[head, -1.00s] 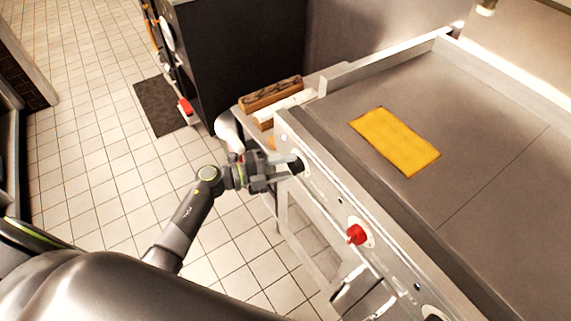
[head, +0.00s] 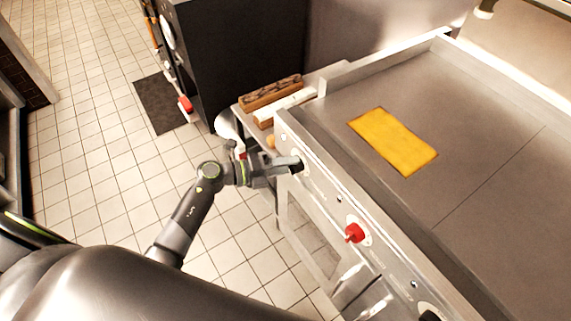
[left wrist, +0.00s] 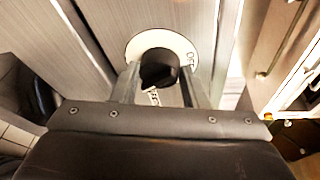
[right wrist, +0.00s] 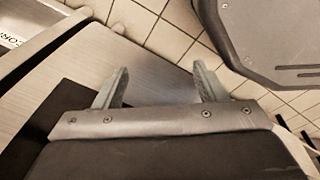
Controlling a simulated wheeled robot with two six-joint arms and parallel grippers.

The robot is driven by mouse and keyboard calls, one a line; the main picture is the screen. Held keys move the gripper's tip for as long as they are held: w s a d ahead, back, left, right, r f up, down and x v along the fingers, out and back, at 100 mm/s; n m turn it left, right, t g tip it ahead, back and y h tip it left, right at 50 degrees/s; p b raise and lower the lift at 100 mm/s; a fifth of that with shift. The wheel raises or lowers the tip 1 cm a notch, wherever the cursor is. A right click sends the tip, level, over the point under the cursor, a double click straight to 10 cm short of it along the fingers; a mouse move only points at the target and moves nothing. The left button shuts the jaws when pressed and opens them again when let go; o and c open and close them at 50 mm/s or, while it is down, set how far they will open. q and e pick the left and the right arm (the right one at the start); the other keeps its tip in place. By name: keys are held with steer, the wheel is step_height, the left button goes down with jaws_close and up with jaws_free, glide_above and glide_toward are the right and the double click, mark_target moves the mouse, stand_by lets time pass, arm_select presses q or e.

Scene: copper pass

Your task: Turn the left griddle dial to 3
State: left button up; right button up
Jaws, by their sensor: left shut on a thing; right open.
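The left griddle dial (head: 298,165) is a black knob on the front panel of the griddle, near its far left end. In the left wrist view the knob (left wrist: 159,68) sits on a round white plate with dark print, partly hidden. My left gripper (head: 288,166) reaches it from the left, and its fingers (left wrist: 158,82) are shut on the knob, one on each side. The number the knob points to cannot be read. My right gripper (right wrist: 160,85) is open and empty, seen only in the right wrist view.
A yellow cloth-like sheet (head: 394,141) lies on the griddle plate (head: 470,120). A red knob (head: 354,232) sits further along the panel. Brown and white blocks (head: 272,93) lie on a ledge beyond the griddle. Tiled floor (head: 100,180) is open at left.

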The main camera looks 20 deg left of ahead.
arm_select(q)
steer(key=shift+f, duration=0.1)
steer(key=o, duration=1)
steer(key=shift+b+v, duration=1.55)
steer(key=shift+v, duration=7.15)
